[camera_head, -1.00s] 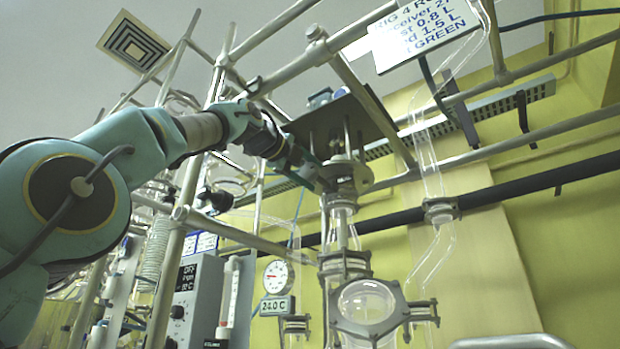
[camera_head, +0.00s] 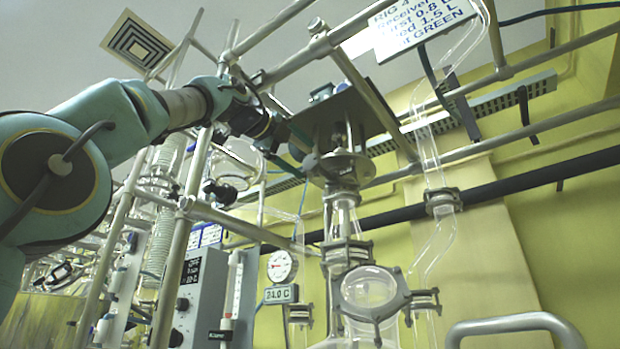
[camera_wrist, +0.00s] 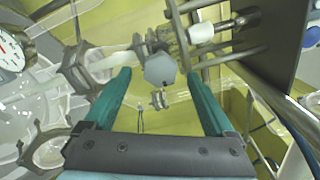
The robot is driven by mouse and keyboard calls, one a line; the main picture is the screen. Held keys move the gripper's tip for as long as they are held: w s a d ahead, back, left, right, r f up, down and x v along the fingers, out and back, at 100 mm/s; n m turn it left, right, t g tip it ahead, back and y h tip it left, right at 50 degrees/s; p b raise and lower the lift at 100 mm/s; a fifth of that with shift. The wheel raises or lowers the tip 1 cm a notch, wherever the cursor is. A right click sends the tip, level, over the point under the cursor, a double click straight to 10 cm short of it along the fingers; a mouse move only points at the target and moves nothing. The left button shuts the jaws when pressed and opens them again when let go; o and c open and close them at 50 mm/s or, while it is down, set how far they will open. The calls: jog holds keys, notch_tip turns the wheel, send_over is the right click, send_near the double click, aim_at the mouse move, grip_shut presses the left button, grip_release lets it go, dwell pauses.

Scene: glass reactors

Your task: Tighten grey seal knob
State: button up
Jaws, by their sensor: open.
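The grey seal knob (camera_wrist: 160,70) is a faceted, roughly hexagonal knob. In the wrist view it shows between the tips of my two teal fingers, with a gap on each side. In the head view the knob (camera_head: 311,162) sticks out to the left of the round seal flange under the dark plate. My gripper (camera_wrist: 159,76) is open and empty, pointing at the knob. In the head view my gripper (camera_head: 291,150) is just left of the knob; the remaining distance is hard to tell.
A dark plate (camera_head: 345,112) hangs above the seal, and it fills the upper right of the wrist view (camera_wrist: 285,40). Metal rails (camera_head: 285,35) cross around the arm. Glassware (camera_head: 368,290), a dial gauge (camera_head: 281,266) and a 24.0 C display (camera_head: 281,294) are below.

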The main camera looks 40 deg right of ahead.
jog(key=b+v, duration=0.1)
jog(key=v, duration=0.4)
jog(key=shift+s+a+b, duration=0.15)
jog(key=shift+a+b, duration=0.25)
